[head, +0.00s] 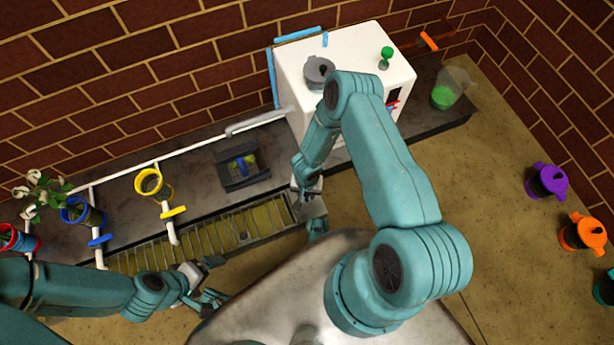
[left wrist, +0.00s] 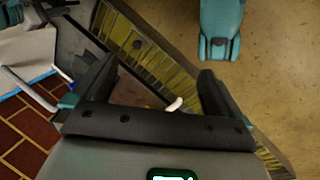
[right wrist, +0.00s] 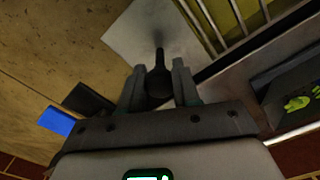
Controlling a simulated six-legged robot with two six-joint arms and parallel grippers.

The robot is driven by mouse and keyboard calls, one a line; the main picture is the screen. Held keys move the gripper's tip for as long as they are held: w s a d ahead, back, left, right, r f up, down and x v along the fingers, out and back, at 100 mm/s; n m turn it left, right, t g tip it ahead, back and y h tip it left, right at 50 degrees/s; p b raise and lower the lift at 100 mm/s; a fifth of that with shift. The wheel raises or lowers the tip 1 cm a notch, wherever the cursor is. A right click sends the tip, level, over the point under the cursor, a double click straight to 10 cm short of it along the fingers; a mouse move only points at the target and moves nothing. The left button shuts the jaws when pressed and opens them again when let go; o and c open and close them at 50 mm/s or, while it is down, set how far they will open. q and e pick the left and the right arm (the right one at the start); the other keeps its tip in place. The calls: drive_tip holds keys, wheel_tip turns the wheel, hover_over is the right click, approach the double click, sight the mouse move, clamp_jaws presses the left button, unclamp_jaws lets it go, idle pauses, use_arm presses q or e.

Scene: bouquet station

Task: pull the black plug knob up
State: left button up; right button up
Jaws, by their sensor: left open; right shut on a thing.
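The black plug knob (right wrist: 158,84) shows in the right wrist view as a dark rounded grip with a thin stem, in front of a pale grey plate. My right gripper (right wrist: 158,74) is shut on it, one finger on each side. In the head view this gripper (head: 306,200) is at the right end of the slatted trough (head: 225,234), below the white box; the knob is hidden there. My left gripper (head: 208,299) is open and empty near the trough's front edge. Its spread fingers (left wrist: 158,68) show in the left wrist view.
A white box (head: 345,55) stands at the back. A yellow ring holder (head: 149,183) and blue and red cups stand at left on white pipes. A clear pitcher (head: 452,88) with green contents stands at right. Purple (head: 547,180) and orange (head: 582,233) pots are on the floor.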

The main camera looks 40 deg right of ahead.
drive_tip(key=o, duration=0.9)
drive_tip(key=shift+r, duration=0.15)
drive_tip(key=shift+c, duration=0.2)
drive_tip(key=shift+r, duration=0.15)
wheel_tip(320, 180, up, 9)
drive_tip(key=p, duration=0.7)
